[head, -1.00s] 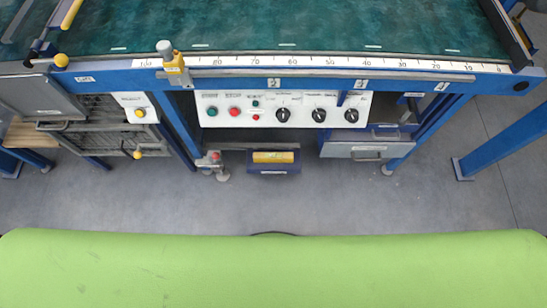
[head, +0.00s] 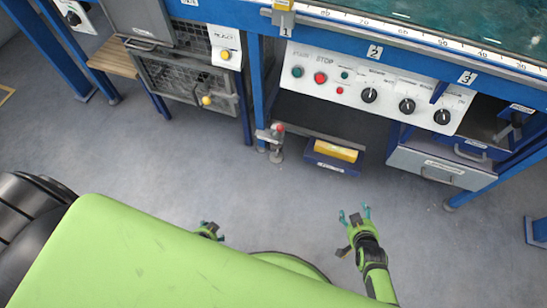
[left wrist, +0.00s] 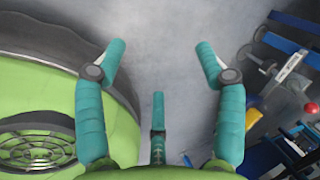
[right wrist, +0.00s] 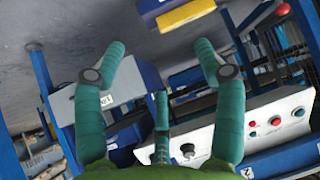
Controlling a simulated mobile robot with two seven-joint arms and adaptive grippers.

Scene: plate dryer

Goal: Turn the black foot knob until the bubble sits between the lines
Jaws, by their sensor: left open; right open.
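A small grey bracket (head: 268,136) with a red-topped part stands by the blue table leg near the floor in the head view. The same fixture shows at the right edge of the left wrist view, with a red ball (left wrist: 311,109) and dark parts. I cannot make out a black foot knob, bubble or lines for certain. My left gripper (head: 209,228) is low in the head view, mostly hidden by my green body; its wrist view shows it open and empty. My right gripper (head: 354,212) is open and empty over the floor, below and right of the bracket.
A blue box with a yellow block (head: 335,152) sits right of the bracket. A white control panel (head: 385,92) with black dials hangs above. A grey drawer (head: 440,168) and a mesh cage (head: 180,85) flank it. Grey floor (head: 150,165) in front is clear.

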